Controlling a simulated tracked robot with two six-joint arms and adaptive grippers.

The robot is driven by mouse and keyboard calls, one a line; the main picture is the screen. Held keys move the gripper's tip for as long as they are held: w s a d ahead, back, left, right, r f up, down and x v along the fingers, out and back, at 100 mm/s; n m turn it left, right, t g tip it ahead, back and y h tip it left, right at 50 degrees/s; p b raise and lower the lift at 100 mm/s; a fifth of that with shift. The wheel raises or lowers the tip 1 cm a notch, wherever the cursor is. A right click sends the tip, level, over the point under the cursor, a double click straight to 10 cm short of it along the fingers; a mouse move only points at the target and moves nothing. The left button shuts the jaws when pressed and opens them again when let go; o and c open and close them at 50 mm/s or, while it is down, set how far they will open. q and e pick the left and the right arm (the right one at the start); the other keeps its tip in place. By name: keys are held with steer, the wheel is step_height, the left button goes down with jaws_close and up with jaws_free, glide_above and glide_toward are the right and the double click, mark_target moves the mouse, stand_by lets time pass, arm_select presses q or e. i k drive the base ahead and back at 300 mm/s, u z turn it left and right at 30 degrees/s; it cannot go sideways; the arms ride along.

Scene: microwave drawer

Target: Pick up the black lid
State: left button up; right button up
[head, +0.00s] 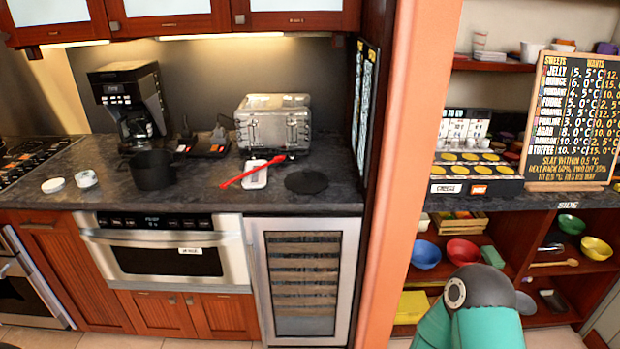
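The black lid (307,182) is a flat dark disc on the dark countertop (215,199), near the front edge and left of the orange wall post. It lies to the right of a white rectangular item (256,177) with a red long-handled utensil (245,174) across it. Nothing covers the lid. A teal and grey link of my own arm shows at the lower right, well away from the lid. Neither of my grippers shows in the head view.
A black pot (153,170), a coffee maker (128,105) and a silver toaster (273,124) stand on the counter. Two small white round items (86,178) sit at the left. The orange post (408,150) separates the counter from shelves with bowls (426,254).

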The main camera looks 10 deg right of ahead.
mark_target(305, 181)
steer(key=i, duration=0.9)
